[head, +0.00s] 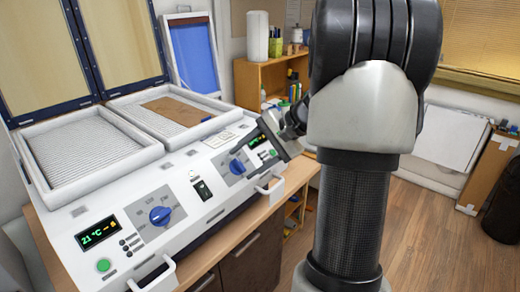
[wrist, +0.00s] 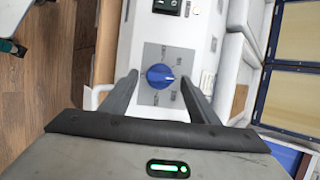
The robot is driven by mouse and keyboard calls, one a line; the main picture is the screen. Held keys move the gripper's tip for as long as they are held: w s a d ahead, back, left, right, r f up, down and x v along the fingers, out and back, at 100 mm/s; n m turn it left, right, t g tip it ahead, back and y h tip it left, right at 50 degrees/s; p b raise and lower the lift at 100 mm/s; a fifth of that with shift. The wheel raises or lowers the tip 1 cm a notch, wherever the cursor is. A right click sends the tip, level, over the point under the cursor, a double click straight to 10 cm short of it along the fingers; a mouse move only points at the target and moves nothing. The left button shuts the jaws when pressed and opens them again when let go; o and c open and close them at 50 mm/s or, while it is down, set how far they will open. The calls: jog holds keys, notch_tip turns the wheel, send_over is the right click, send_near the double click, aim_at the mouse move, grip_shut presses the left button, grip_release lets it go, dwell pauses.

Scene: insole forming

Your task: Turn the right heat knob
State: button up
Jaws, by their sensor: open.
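The right heat knob (head: 237,166) is a blue dial on a grey square plate on the sloped front of the white machine (head: 215,210). In the wrist view the knob (wrist: 160,76) sits between and beyond my two open fingers, with a gap on each side. My gripper (wrist: 160,90) is open and empty and faces the panel. In the head view my gripper (head: 277,138) is over the right part of the panel, right of the knob and partly in front of the right display. Whether the fingertips touch the panel cannot be told.
A second blue knob (head: 160,215) and a display reading 21 °C (head: 99,233) are on the left of the panel. A black switch (head: 203,190) lies between the knobs. White handles (head: 270,184) stick out from the front edge. Two open trays lie behind.

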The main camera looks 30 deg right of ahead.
jog(key=v, duration=1.7)
jog(key=shift+s+d, duration=0.1)
